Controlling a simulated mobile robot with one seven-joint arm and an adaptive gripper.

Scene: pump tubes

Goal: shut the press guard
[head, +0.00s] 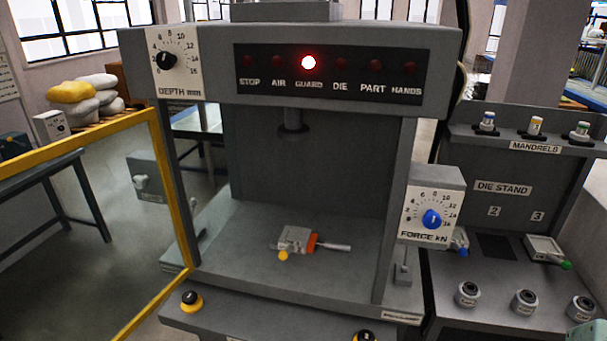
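The press guard (154,124) is a clear panel in a yellow frame at the left of the head view. It stands swung open, away from the press front, with its frame's near post beside the press's left upright. The press (265,160) is a grey machine with an open front. Inside, a small die with an orange part and a yellow knob (298,241) sits on the bed below the ram (292,125). On the header panel, the GUARD lamp (309,63) glows red and the other lamps are dark. My gripper is not in view.
A depth dial (167,61) and a force dial (431,218) are on the press. Two black buttons with yellow collars (191,300) sit on the front ledge. The die stand (502,188) with mandrels is at right. A dark table (40,165) shows at left.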

